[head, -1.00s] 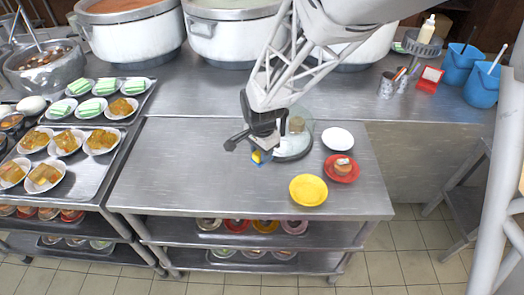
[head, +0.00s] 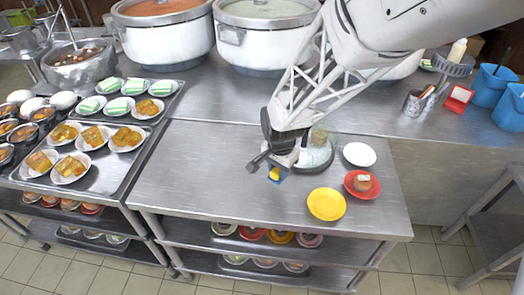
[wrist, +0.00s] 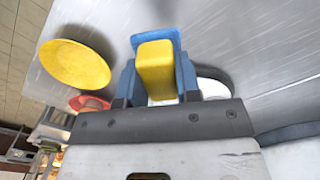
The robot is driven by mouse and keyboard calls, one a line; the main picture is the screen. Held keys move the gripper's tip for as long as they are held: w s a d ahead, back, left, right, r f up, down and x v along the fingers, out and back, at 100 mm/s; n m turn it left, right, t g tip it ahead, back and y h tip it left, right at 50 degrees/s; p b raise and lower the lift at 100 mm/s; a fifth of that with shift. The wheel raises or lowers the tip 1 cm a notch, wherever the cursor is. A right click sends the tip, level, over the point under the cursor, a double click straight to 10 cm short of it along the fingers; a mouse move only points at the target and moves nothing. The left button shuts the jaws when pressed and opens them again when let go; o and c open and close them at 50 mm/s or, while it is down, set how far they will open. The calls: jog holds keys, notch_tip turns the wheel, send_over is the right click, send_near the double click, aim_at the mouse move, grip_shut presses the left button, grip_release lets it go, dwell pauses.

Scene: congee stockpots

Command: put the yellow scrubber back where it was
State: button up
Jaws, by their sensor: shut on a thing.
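The yellow scrubber (wrist: 155,68) is a small yellow block with a blue part. In the wrist view it sits between the blue fingers of my gripper (wrist: 157,85), which is shut on it. In the head view the scrubber (head: 275,172) shows small under my gripper (head: 277,178), above the middle of the steel table (head: 215,190). Whether it touches the table is hard to tell.
To the right are a yellow plate (head: 326,204), a red plate (head: 351,190) with a brown and white piece, and a white plate (head: 359,154). A glass-covered dish (head: 318,158) stands close behind my gripper. The table's left part is clear. Trays of food (head: 95,175) lie further left.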

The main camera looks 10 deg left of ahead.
jog(key=s+n, duration=0.1)
jog(key=n, duration=0.1)
jog(key=s+a+f+n, duration=0.1)
jog(key=n, duration=0.1)
jog(key=s+f+n, duration=0.1)
jog(key=s+n, duration=0.1)
jog(key=shift+s+a, duration=0.1)
jog(key=shift+a, duration=0.1)
jog(key=w+a, duration=0.2)
jog(key=w, duration=0.3)
jog(key=w+a+f, duration=0.1)
jog(key=w+a, duration=0.1)
jog(key=w, duration=0.2)
jog(key=w+a, duration=0.2)
jog(key=w, duration=0.3)
jog(key=shift+w+a+f, duration=0.3)
jog(key=shift+a, duration=0.05)
jog(key=shift+f, duration=1.75)
jog(key=shift+f, duration=0.15)
jog(key=o, duration=1)
jog(key=shift+c, duration=0.2)
notch_tip(320, 180, up, 12)
